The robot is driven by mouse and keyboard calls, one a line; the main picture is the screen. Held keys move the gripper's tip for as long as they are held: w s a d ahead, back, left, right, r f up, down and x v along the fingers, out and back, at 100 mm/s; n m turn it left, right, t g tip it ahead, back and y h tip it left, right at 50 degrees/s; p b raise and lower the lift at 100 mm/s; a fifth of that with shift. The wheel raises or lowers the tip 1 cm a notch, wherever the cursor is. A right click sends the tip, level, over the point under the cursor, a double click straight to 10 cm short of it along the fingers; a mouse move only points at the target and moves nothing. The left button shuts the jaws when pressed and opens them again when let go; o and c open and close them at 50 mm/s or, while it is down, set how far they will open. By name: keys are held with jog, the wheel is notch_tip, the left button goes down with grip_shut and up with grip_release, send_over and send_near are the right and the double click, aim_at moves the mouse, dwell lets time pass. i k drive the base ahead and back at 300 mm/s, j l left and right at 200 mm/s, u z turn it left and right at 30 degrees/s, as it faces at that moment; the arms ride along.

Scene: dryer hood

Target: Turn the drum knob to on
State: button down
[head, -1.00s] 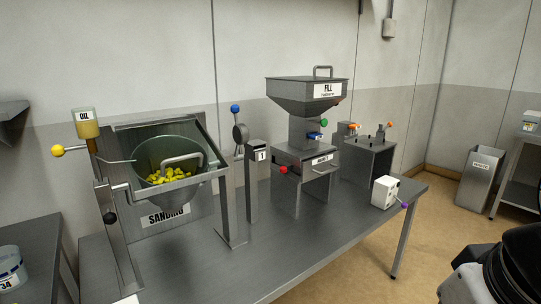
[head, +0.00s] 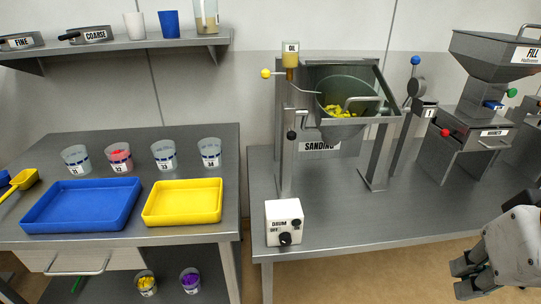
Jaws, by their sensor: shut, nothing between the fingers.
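The drum knob (head: 285,239) is a black round knob low on the front of a white box (head: 273,212) marked DRUM. The box stands at the front left corner of the sanding table, in the middle of the head view. Small lettering sits left of the knob; the way the knob points is too small to tell. The tilted grey drum (head: 340,95) above and behind it holds yellow pieces. My gripper (head: 461,279) is at the lower right, well to the right of the box, shut and empty. It touches nothing that I can see.
The sanding table (head: 350,226) is bare between the box and my gripper. A drum stand post (head: 286,160) rises behind the box. Left of a narrow gap, another table holds a blue tray (head: 80,226), a yellow tray (head: 182,222) and several cups.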

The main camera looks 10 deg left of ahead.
aim_at(285, 238)
jog(key=u, duration=0.55)
jog(key=j+u, duration=0.4)
jog(key=j, duration=1.1)
